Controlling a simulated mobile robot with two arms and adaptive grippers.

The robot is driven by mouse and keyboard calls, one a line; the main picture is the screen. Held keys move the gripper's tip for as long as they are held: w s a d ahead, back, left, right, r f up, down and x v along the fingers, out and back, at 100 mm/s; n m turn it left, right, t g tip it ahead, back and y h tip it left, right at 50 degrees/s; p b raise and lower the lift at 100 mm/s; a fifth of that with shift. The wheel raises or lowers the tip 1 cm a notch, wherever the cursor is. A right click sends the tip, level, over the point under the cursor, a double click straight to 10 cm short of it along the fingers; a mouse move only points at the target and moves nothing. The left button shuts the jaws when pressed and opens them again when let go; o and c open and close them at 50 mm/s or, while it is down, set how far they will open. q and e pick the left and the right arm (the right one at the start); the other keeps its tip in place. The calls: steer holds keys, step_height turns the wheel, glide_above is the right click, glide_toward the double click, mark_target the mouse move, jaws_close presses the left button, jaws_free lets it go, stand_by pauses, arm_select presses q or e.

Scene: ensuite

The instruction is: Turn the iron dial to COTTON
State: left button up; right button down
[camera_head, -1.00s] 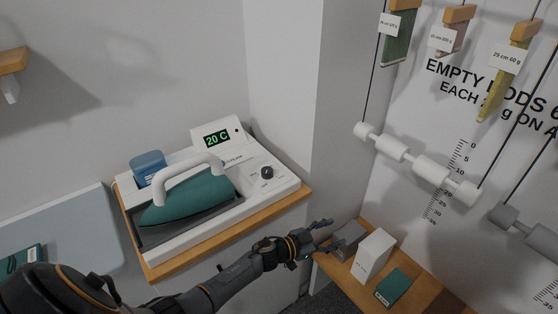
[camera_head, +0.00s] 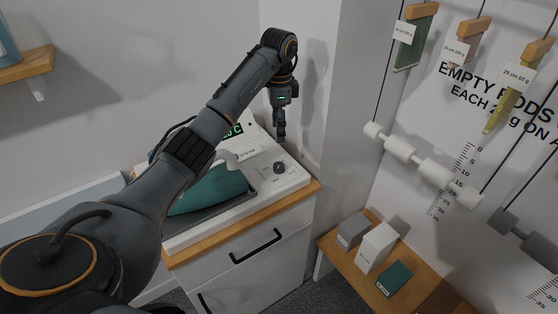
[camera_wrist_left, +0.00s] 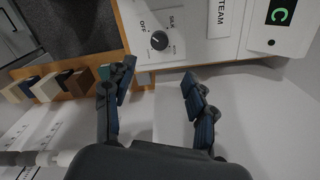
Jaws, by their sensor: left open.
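The iron dial (camera_head: 279,167) is a dark round knob on the white base of the iron station (camera_head: 235,212). It also shows in the left wrist view (camera_wrist_left: 159,40), with OFF and SILK printed beside it; COTTON cannot be read. The teal iron (camera_head: 208,190) rests on the station, partly hidden by my left arm. My left gripper (camera_head: 280,132) points down above and behind the dial, apart from it. In the left wrist view its two fingers (camera_wrist_left: 158,90) are spread and empty. My right gripper is not in view.
The station stands on a wooden-topped drawer cabinet (camera_head: 256,246). A corner wall (camera_head: 300,70) rises close behind my gripper. To the right, a low wooden shelf (camera_head: 345,262) holds a grey box, a white box (camera_head: 375,247) and a teal box (camera_head: 394,279). Rods hang on the right wall.

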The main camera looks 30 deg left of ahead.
mark_target(279, 165)
arm_select(q)
step_height(279, 165, down, 12)
steer(key=shift+f+p, duration=0.1)
steer(key=shift+p, duration=1.1)
steer(key=shift+f, duration=0.45)
steer(key=shift+c, duration=0.2)
steer(key=c, duration=1.1)
